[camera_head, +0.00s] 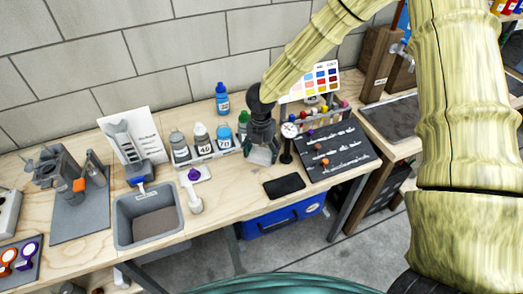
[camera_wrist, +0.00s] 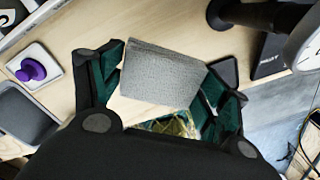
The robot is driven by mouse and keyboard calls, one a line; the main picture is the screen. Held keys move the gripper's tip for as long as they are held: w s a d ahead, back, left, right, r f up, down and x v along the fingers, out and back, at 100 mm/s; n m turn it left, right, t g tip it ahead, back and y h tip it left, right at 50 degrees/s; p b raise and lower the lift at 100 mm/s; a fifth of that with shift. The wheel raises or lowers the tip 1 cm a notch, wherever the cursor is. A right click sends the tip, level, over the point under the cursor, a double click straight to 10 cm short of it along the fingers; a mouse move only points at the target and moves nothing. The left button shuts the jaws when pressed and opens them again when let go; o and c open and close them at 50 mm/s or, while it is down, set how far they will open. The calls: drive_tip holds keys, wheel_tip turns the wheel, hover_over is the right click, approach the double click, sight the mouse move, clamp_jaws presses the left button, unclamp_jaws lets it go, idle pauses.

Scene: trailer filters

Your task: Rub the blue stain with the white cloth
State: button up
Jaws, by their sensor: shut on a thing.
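The white cloth (camera_head: 261,156) is a small pale block-like pad at the lower end of my gripper (camera_head: 260,142), over the wooden bench. In the wrist view the cloth (camera_wrist: 160,72) looks light grey and woven, and sits between the two dark green fingers of my gripper (camera_wrist: 166,84). My gripper is shut on it. I cannot tell whether the cloth touches the bench top. No blue stain can be made out in either view; the cloth and gripper hide part of the bench.
Several bottles (camera_head: 201,138) stand left of my gripper, with a blue bottle (camera_head: 222,100) behind. A round gauge (camera_head: 289,130) on a stand is close at the right, before a black board (camera_head: 338,150). A black pad (camera_head: 284,187) lies in front. A grey bin (camera_head: 148,215) is further left.

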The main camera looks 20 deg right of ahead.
drive_tip(key=shift+w+d+m, duration=0.1)
drive_tip(key=shift+w+m, duration=0.05)
drive_tip(key=shift+m, duration=0.55)
